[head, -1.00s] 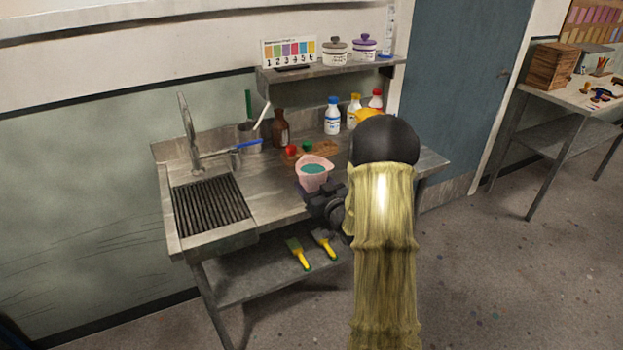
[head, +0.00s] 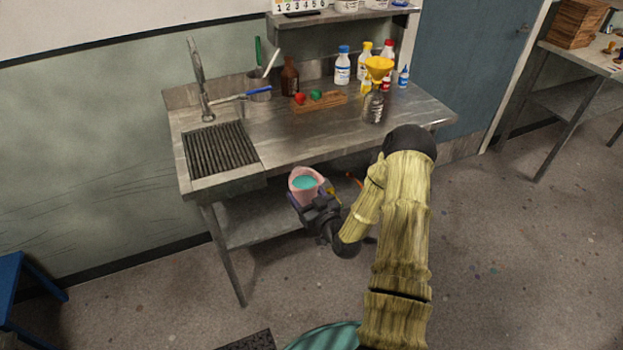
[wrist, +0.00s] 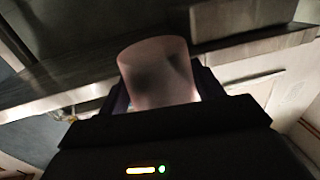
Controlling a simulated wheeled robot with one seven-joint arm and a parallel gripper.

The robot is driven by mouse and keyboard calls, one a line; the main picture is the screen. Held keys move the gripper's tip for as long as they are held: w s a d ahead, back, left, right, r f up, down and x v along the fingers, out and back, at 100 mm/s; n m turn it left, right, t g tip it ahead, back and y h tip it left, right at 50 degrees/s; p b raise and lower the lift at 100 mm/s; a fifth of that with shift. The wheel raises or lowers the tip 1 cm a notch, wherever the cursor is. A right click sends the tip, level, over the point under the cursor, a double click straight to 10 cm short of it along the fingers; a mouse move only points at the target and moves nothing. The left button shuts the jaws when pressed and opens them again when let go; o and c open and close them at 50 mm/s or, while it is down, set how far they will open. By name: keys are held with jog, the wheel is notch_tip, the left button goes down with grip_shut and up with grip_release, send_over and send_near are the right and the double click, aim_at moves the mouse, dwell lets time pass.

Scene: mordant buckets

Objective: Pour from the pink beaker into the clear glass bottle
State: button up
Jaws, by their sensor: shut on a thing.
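The pink beaker (head: 296,194) holds teal liquid and is in my gripper (head: 312,199), in front of and below the front edge of the steel bench in the head view. It looks close to upright. My gripper is shut on it. In the wrist view the beaker (wrist: 158,75) stands between the dark fingers, and its contents do not show.
On the bench (head: 240,141), a wooden block (head: 328,103) with red and green pieces lies left of the bottle. Several capped bottles and a brown bottle (head: 289,77) stand at the back. A sink grate is left. The floor in front is open; a blue stool (head: 12,275) stands far left.

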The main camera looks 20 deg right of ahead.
jog(key=s+a+f+m+h, duration=0.2)
jog(key=s+a+f, duration=0.3)
jog(key=a, duration=0.3)
jog(key=shift+s+a+f+h, duration=0.2)
jog(key=shift+s+f+h, duration=0.25)
jog(key=shift+f, duration=0.2)
jog(key=shift+w, duration=0.1)
jog(key=shift+w+d, duration=0.15)
jog(key=shift+w, duration=0.05)
